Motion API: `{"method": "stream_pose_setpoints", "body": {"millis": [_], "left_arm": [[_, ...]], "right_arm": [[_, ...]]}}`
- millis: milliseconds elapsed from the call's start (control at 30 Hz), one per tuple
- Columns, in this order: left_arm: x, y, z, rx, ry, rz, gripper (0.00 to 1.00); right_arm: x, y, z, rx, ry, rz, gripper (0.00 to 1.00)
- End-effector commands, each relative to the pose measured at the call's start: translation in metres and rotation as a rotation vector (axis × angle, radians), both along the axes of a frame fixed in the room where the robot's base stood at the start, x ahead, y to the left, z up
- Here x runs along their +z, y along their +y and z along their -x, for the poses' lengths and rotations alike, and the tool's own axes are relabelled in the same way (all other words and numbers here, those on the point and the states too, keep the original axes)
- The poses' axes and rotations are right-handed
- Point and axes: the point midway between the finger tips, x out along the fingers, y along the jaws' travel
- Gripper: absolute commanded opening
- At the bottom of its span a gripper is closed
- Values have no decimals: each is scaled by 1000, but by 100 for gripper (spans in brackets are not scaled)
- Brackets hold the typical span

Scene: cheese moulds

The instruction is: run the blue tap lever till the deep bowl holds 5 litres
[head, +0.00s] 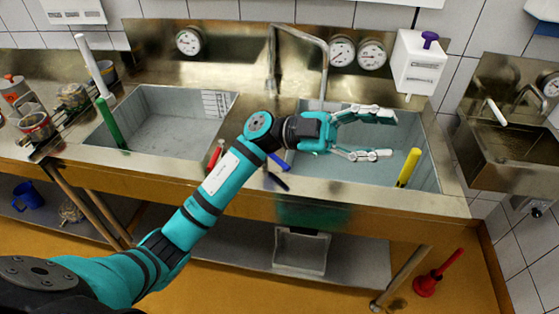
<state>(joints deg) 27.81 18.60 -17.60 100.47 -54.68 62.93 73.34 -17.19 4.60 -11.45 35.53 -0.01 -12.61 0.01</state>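A blue lever (279,161) shows at the front rim between the two sink bowls, partly hidden by my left wrist. A red lever (216,156) stands to its left. The left bowl (165,118) has a marked scale (216,103) on its wall. The right bowl (335,168) is partly covered by my gripper. I cannot tell which is the deep one or how much water is in either. The tall metal tap (323,62) rises behind them. My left gripper (388,134) is open and empty over the right bowl, right of the blue lever. My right gripper is not in view.
A yellow rod (409,167) stands in the right bowl and a green-and-white rod (108,120) in the left. Jars (36,126) crowd the counter at left. Several dial gauges (342,51) and a white dispenser (418,62) line the back. A small basin (515,150) is at right.

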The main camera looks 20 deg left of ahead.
Motion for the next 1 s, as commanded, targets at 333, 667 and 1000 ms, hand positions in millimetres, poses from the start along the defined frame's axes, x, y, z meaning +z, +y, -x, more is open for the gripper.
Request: {"method": "stream_pose_setpoints", "body": {"millis": [333, 667, 1000], "left_arm": [[-114, 157, -92, 178, -43, -1461, 40], [-101, 244, -106, 374, 129, -1783, 40], [-162, 237, -117, 367, 126, -1779, 40]], "right_arm": [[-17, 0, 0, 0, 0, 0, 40], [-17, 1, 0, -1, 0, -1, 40], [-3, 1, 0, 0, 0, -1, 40]]}}
